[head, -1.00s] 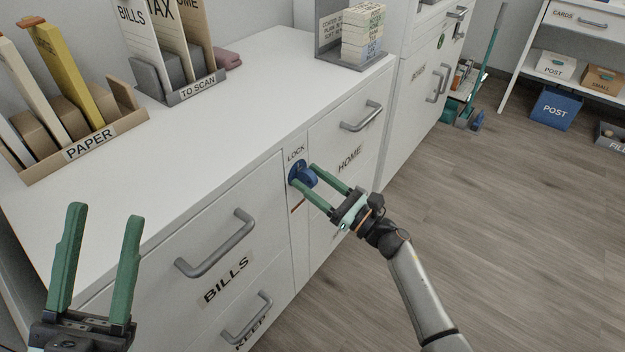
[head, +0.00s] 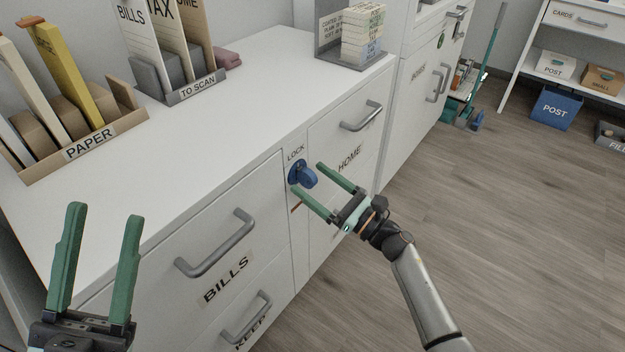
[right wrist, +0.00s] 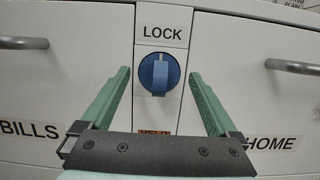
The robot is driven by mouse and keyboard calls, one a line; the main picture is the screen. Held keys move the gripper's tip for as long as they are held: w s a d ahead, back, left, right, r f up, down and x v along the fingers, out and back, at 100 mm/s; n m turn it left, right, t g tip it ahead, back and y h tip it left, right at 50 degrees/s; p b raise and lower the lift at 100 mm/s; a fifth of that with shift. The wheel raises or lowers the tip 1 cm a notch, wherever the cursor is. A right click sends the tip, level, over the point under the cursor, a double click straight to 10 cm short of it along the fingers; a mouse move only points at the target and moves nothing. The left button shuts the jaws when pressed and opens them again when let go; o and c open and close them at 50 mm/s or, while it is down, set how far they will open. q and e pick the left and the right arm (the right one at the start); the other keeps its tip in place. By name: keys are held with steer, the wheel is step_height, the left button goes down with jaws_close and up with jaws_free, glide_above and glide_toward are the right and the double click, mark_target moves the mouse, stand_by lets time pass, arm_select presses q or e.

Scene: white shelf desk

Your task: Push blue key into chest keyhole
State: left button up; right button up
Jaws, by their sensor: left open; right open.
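The blue key (head: 308,178) sits at the round blue keyhole plate (head: 293,172) under the LOCK label, on the narrow panel between the BILLS and HOME drawers. In the right wrist view the blue key (right wrist: 160,74) stands with its grip upright in front of the round plate. My right gripper (head: 308,183) is open, its green fingers pointing at the lock with the key ahead between them. In the right wrist view both fingers of the gripper (right wrist: 160,75) are apart from the key. My left gripper (head: 104,210) is open and empty at the lower left.
The white cabinet (head: 230,120) has grey drawer handles (head: 218,245) beside the lock. On its top stand a PAPER holder (head: 90,145), a TO SCAN holder (head: 200,88) and a grey stand with a stack of cards (head: 362,35). The floor at right is mostly clear.

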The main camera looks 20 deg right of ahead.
steer(key=shift+v, duration=2.55)
steer(key=v, duration=1.2)
steer(key=shift+s+d, duration=0.2)
steer(key=shift+f, duration=0.15)
steer(key=shift+s, duration=0.1)
